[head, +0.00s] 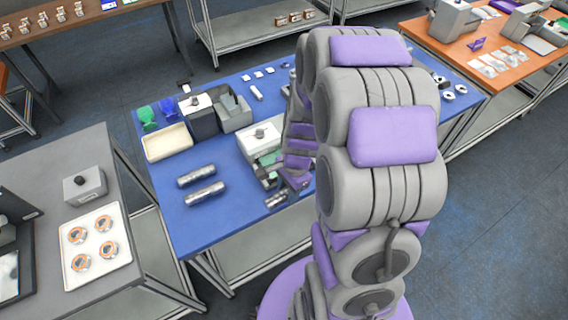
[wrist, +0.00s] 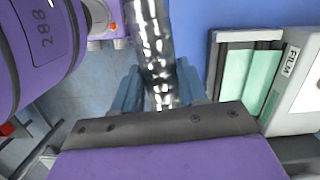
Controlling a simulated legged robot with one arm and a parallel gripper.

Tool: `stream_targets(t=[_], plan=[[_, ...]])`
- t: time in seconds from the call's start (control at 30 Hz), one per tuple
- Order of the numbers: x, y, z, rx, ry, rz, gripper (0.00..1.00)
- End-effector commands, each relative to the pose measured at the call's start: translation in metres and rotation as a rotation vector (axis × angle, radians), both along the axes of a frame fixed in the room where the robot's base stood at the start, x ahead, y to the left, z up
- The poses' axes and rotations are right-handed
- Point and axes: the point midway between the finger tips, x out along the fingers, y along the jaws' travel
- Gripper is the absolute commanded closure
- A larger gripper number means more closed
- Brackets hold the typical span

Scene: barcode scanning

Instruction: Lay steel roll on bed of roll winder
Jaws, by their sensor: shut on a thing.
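My gripper (wrist: 159,92) is shut on a shiny steel roll (wrist: 150,40), which stretches away from the jaws in the wrist view. In the head view the end of the held roll (head: 276,200) shows beside my gripper at the front edge of the blue table. The roll winder (head: 262,146) is a light grey machine with a green bed, just left of my gripper in the head view. In the wrist view a grey machine labelled FILM with a green bed (wrist: 234,82) lies right of the roll, apart from it. My arm hides part of the winder.
Two more steel rolls (head: 201,184) lie on the blue table (head: 230,212) left of the winder. A cream tray (head: 168,143), a dark box (head: 199,116) and a grey bin (head: 235,115) stand behind them. The table's front left is clear.

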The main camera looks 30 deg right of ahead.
Motion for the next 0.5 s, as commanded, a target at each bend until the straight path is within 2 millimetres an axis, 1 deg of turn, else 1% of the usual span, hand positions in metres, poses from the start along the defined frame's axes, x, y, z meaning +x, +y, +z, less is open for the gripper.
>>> stream_targets(t=[0.03, 0.1, 0.17, 0.27, 0.5], plan=[[-0.006, -0.003, 0.001, -0.002, 0.002, -0.043, 1.0], [-0.01, -0.004, 0.0, -0.003, 0.003, -0.081, 1.0], [-0.009, -0.006, -0.001, -0.004, 0.005, -0.096, 1.0], [0.003, -0.011, -0.003, -0.005, 0.004, -0.105, 1.0], [0.047, -0.029, -0.008, -0.005, 0.005, -0.1, 1.0]])
